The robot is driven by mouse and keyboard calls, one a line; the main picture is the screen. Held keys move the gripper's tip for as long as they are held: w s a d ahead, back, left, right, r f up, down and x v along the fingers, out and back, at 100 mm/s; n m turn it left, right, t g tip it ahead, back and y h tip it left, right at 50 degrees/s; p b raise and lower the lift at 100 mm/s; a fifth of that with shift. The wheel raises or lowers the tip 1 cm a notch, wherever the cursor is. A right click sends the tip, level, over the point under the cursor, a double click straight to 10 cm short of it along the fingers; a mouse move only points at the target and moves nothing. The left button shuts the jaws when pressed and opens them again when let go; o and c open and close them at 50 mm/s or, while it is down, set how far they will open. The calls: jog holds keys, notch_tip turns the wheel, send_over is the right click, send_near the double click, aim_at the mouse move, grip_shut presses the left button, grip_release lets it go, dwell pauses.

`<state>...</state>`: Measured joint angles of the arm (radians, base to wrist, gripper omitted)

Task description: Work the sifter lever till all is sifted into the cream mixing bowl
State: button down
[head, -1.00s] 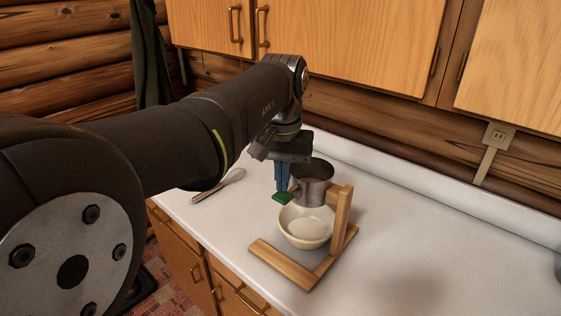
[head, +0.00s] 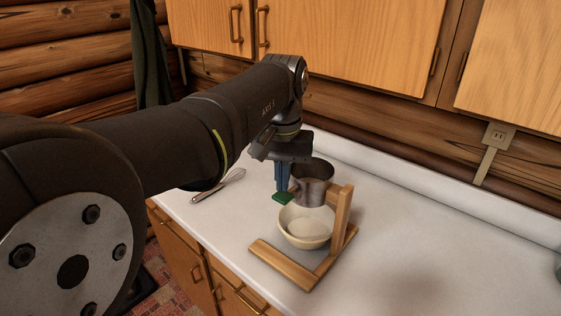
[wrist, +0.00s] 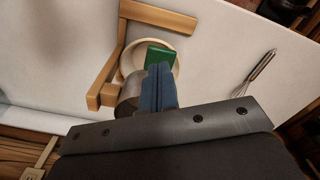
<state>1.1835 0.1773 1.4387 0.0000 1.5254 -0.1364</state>
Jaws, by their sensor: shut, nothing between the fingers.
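The metal sifter (head: 313,184) is held in a wooden stand (head: 341,215) above the cream mixing bowl (head: 298,239). Pale material lies in the bowl. The sifter's green lever (head: 283,197) sticks out on the left side, over the bowl's rim in this view. My gripper (head: 282,187) points down beside the sifter, its blue fingers shut and empty right at the lever. In the wrist view the shut fingers (wrist: 159,88) reach to the green lever (wrist: 160,56), and the bowl (wrist: 126,66) shows behind it. I cannot tell whether they touch the lever. The sifter's inside is mostly hidden.
A whisk (head: 219,186) lies on the white counter (head: 420,255) to the left of the stand. Wooden cabinets (head: 350,40) hang above, and a log wall with an outlet (head: 497,135) is behind.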

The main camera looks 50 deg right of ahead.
aim_at(282, 195)
jog(key=shift+f, duration=0.15)
jog(key=shift+f, duration=1.5)
jog(key=shift+r, duration=1)
